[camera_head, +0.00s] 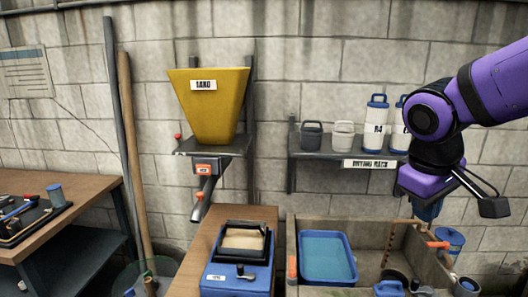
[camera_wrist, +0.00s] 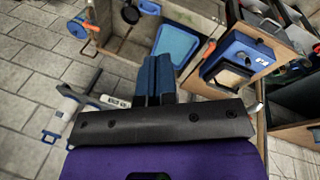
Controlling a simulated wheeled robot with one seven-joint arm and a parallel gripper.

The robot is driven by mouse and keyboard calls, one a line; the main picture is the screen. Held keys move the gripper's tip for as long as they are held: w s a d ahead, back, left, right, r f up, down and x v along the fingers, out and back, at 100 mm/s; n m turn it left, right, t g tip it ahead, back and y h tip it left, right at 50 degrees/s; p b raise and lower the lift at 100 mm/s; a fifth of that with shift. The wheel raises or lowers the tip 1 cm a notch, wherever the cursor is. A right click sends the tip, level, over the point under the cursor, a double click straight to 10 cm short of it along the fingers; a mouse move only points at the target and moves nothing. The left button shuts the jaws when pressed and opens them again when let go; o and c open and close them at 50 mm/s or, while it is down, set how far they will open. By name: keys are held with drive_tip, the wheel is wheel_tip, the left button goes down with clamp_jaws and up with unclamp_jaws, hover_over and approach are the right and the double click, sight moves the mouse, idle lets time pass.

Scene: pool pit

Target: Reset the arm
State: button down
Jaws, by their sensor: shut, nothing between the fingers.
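My purple and black arm reaches in from the right edge in the head view. My gripper (camera_head: 428,212) hangs down from it, in front of the drying rack shelf and above the right part of the stone basin. In the wrist view the two dark blue fingers of my gripper (camera_wrist: 157,78) stand side by side, closed together. Nothing is between them. The fingertips are apart from every surface that shows.
A drying rack (camera_head: 368,154) with canisters and buckets is behind my arm. Below are a basin with a blue tray (camera_head: 327,258) and a blue device (camera_head: 236,282) on a bench. A yellow sand hopper (camera_head: 210,110) stands left, beside open wall space.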

drive_tip(key=s+d+r+m+t+y, duration=0.2)
drive_tip(key=s+r+m+t, duration=0.1)
drive_tip(key=s, duration=0.6)
drive_tip(key=shift+s+d+r+m+t+y, duration=0.35)
drive_tip(key=shift+r+m, duration=0.35)
drive_tip(key=shift+r, duration=0.35)
